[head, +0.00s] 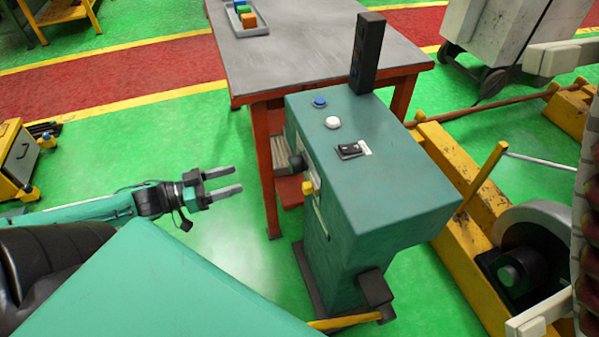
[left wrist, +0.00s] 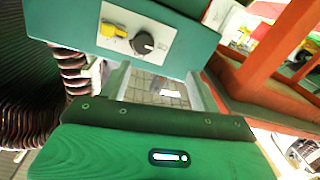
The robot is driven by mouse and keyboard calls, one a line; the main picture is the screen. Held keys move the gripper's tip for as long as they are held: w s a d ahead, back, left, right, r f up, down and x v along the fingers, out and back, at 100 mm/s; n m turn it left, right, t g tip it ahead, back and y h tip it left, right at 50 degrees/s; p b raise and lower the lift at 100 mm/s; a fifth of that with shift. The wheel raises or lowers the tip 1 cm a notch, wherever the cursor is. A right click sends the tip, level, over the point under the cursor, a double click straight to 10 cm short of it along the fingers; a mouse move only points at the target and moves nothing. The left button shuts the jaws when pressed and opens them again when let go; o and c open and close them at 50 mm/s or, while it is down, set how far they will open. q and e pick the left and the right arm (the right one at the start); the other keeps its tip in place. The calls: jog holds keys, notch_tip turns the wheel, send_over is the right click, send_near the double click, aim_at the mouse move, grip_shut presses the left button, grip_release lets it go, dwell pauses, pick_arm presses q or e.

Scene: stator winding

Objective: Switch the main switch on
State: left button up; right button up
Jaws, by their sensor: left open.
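A green control cabinet (head: 385,200) stands right of centre in the head view. On its left-facing side are a black round knob (head: 298,162) and a yellow knob (head: 308,188). In the left wrist view the black knob (left wrist: 143,42) and yellow knob (left wrist: 115,32) sit on a pale plate (left wrist: 160,42). A black rocker switch (head: 350,150) is on the cabinet top. None has a readable label naming the main switch. My left gripper (head: 241,180) is open and empty, left of the cabinet and apart from the knobs. My right gripper is not visible.
A red-legged table (head: 300,45) stands behind the cabinet, with a tray (head: 246,27) of coloured blocks. A dark upright box (head: 367,55) rises at the cabinet's back edge. Yellow machine framing (head: 450,255) is on the right. Green floor (head: 225,225) lies open between gripper and cabinet.

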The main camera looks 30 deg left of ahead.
pick_arm(q)
jog(key=d+r+h, duration=0.1)
jog(key=d+r, duration=0.1)
jog(key=d, duration=0.1)
jog(key=b, duration=0.3)
send_near(290, 166)
jog(key=shift+m, duration=0.3)
jog(key=shift+x, duration=2.1)
jog(key=shift+w+d+r+g, duration=0.1)
jog(key=shift+w+d+g, duration=0.05)
jog(key=shift+w+g, duration=0.15)
jog(key=shift+b+x, duration=0.35)
jog(key=shift+x, duration=1.85)
jog(key=shift+w+d, duration=0.15)
jog(key=shift+d, duration=0.05)
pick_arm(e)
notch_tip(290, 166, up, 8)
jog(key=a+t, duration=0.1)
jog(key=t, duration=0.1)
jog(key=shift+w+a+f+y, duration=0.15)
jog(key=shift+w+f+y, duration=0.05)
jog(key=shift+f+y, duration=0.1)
